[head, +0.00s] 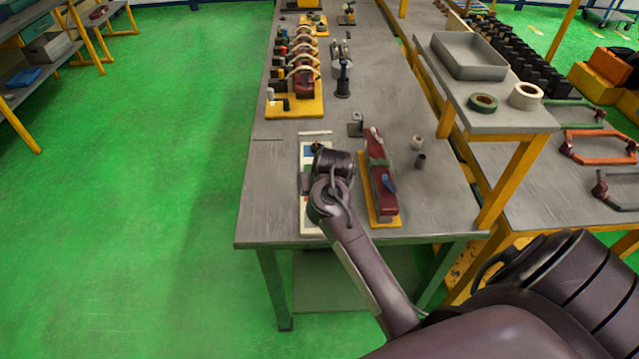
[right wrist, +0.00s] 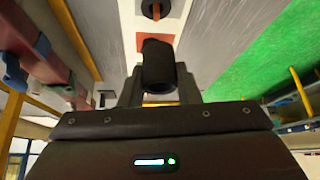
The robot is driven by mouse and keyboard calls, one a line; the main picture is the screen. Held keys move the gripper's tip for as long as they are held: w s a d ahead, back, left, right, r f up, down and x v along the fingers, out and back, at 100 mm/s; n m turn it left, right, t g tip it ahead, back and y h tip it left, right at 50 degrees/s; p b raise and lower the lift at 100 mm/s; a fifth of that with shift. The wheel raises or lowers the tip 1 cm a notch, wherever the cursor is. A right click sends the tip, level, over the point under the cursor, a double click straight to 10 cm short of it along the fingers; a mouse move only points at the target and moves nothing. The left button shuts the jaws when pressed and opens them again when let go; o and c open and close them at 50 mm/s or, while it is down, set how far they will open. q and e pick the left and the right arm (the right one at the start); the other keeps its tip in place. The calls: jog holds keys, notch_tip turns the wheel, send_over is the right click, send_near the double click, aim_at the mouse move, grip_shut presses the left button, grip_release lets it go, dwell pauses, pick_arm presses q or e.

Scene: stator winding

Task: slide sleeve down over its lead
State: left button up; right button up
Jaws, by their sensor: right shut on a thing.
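My right gripper (right wrist: 158,90) is shut on a dark sleeve, a short black cylinder (right wrist: 157,62) between its fingertips in the right wrist view. Beyond the sleeve, near the top edge of that view, a copper-coloured lead (right wrist: 156,12) stands in a dark round collar on a pale board (right wrist: 128,30) with reddish patches. The sleeve and the lead look apart in the picture; their height difference is hard to tell. My left gripper is not in view.
Right of the board, a yellow base (head: 386,217) carries a dark red clamp-like fixture (head: 383,182). Two small cylinders, one pale (head: 417,142) and one dark (head: 420,161), stand further right. A raised shelf with a grey tray (head: 468,68) borders the bench. The bench left of the board is clear.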

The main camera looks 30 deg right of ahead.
jog(key=b+x, duration=0.1)
jog(key=x, duration=0.1)
jog(key=shift+f+b, duration=0.4)
jog(key=shift+s+a+f+b, duration=0.1)
jog(key=shift+s+f+b, duration=0.15)
jog(key=shift+f+b, duration=0.8)
jog(key=shift+w+f+b, duration=0.1)
jog(key=shift+f+b, duration=0.8)
jog(key=shift+f, duration=0.2)
jog(key=o, duration=1)
jog(key=v, duration=0.7)
jog(key=shift+s+r+p, duration=0.25)
jog(key=shift+r+p, duration=0.1)
jog(key=shift+p, duration=0.05)
